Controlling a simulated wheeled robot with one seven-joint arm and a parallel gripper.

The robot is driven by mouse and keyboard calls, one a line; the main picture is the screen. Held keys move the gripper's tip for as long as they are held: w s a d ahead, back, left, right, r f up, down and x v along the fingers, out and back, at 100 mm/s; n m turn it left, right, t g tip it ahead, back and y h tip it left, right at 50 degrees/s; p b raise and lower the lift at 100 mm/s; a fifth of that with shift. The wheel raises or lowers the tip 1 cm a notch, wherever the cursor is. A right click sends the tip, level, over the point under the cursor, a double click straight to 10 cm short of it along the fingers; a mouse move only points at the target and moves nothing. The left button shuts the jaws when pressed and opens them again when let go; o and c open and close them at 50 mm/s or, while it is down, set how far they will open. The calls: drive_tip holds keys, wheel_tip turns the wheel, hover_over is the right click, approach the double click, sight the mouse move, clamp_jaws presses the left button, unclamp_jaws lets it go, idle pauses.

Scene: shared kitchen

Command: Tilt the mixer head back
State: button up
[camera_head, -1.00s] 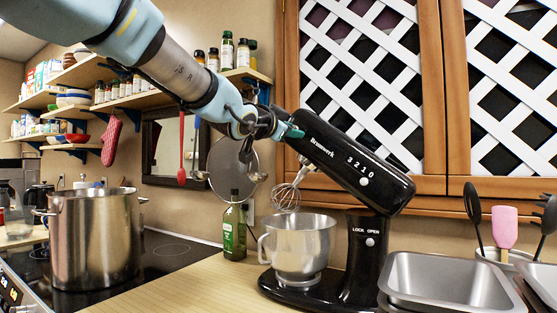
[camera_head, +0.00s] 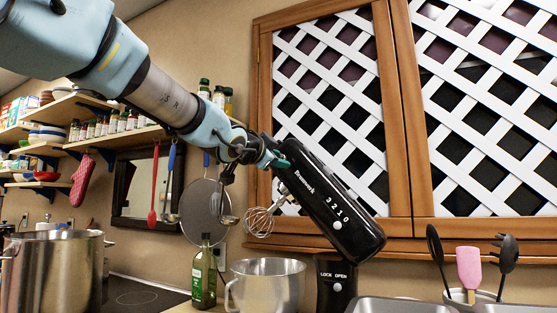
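The black stand mixer's head (camera_head: 325,198) is tilted back steeply, its front end up at the left and its rear end low at the right. A wire whisk (camera_head: 262,220) hangs from the head, clear of the metal bowl (camera_head: 268,284). The mixer's stand (camera_head: 335,284) rises behind the bowl; its base is out of view below. My gripper (camera_head: 276,160) is at the raised front end of the head, with a green fingertip against or very close to it. The finger gap is not clear.
A green bottle (camera_head: 203,273) stands left of the bowl, and a large pot (camera_head: 52,275) is on the stove at left. Ladles and a red utensil (camera_head: 154,190) hang behind. A sink (camera_head: 400,305) and a utensil holder (camera_head: 468,294) are at right. Lattice cabinet doors (camera_head: 480,110) are behind the mixer.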

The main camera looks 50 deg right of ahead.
drive_tip(key=o, duration=0.4)
drive_tip(key=shift+w+f, duration=0.1)
drive_tip(key=shift+a, duration=0.1)
drive_tip(key=v, duration=1)
drive_tip(key=shift+a, duration=0.3)
